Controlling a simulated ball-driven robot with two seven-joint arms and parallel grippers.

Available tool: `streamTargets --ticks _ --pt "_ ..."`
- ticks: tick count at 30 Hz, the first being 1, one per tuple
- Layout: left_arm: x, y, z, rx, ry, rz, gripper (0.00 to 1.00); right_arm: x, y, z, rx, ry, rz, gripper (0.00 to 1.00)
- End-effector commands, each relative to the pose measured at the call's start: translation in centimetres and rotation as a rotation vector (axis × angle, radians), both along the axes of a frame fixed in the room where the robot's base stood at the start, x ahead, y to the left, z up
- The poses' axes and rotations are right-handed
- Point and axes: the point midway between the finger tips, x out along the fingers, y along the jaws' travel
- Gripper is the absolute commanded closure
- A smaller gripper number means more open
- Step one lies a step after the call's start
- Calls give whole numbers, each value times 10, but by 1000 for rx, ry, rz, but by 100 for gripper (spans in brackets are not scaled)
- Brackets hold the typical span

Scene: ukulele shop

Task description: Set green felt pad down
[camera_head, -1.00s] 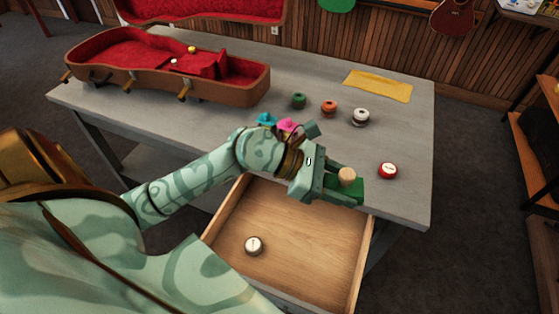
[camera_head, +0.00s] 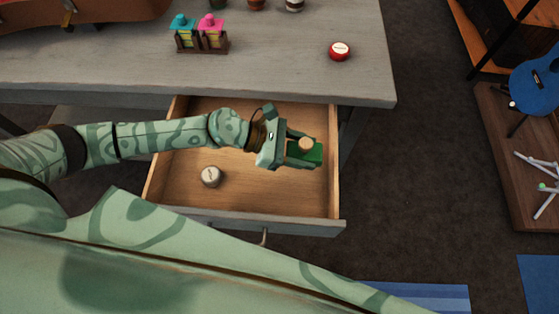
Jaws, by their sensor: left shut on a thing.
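The green felt pad (camera_head: 312,156) is a small green block with a round tan wooden knob on top. My left gripper (camera_head: 302,152) is shut on it. The gripper and pad show over the right part of the open wooden drawer (camera_head: 260,188). I cannot tell whether the pad touches the drawer floor or hangs above it. My right gripper is not in view.
A round whitish tin (camera_head: 211,176) sits in the left part of the drawer. On the grey table (camera_head: 290,72) are a red tin (camera_head: 340,51) and a small rack (camera_head: 203,46) with teal and pink items. The drawer floor between tin and pad is bare.

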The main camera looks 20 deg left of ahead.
Motion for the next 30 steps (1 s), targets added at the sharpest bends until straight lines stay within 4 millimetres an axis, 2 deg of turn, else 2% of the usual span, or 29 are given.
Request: streamTargets --ticks 1,3,6,11,13,18,30 --pt "-6 10 -21 1 12 1 73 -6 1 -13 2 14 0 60" --pt "-11 20 -35 0 12 1 73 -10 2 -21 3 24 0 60" --pt "-16 31 -47 0 9 0 73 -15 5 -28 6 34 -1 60" --pt "-19 39 -54 -1 3 -1 73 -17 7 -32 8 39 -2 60" --pt "-22 45 -64 -1 6 0 73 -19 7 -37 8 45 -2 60" --pt "-22 44 -90 -4 6 0 73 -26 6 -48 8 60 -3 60" --pt "-22 44 -93 -2 1 -1 73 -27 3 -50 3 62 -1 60"
